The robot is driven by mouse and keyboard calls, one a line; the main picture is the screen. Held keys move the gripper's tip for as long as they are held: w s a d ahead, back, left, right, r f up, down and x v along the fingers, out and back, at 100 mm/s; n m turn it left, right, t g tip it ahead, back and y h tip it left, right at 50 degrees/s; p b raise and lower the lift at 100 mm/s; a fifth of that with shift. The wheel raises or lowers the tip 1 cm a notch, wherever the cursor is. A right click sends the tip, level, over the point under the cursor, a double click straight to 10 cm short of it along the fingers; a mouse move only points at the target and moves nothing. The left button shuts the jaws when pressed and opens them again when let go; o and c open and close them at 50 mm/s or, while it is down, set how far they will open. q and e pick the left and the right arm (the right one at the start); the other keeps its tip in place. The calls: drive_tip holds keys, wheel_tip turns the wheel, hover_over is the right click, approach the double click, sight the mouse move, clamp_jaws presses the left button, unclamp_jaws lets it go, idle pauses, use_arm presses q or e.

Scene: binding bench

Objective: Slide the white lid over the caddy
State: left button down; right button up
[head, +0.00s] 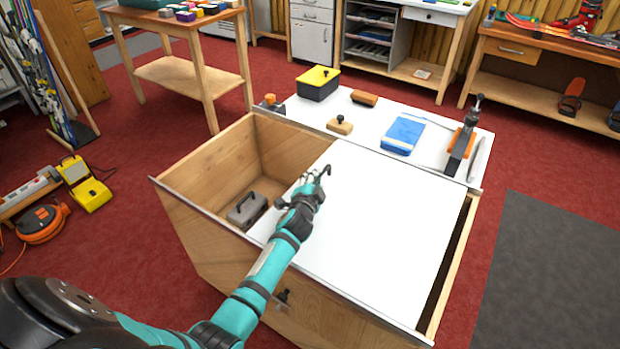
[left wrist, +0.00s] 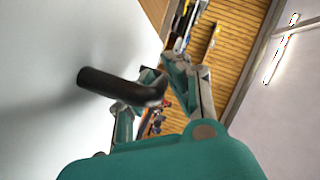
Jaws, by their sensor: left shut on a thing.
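The wooden caddy (head: 200,225) is a large open box in the middle of the head view. The white lid (head: 390,230) is a flat panel over its middle and right part. The left part of the caddy is open, and a narrow dark gap shows along its right side. My left gripper (head: 318,176) is over the lid near its left edge, shut on the lid's dark handle (head: 327,170). In the left wrist view the bent black handle (left wrist: 115,88) stands out from the white lid (left wrist: 60,50), its end between my fingers (left wrist: 160,85).
A grey case (head: 247,210) lies inside the open part of the caddy. A white surface behind holds a black-and-yellow box (head: 318,83), a blue packet (head: 403,135) and a clamp-like tool (head: 463,140). Red floor lies left and right.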

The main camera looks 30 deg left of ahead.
use_arm(q)
drive_tip(key=shift+s+d+f, duration=0.1)
drive_tip(key=shift+d, duration=0.7)
use_arm(e)
drive_tip(key=shift+a, duration=0.25)
drive_tip(key=shift+d, duration=0.1)
use_arm(q)
drive_tip(key=c, duration=1.3)
unclamp_jaws()
drive_tip(key=shift+c, duration=0.2)
use_arm(e)
drive_tip(key=shift+d, duration=0.35)
use_arm(q)
drive_tip(key=v, duration=1.2)
use_arm(e)
drive_tip(key=shift+a, duration=0.15)
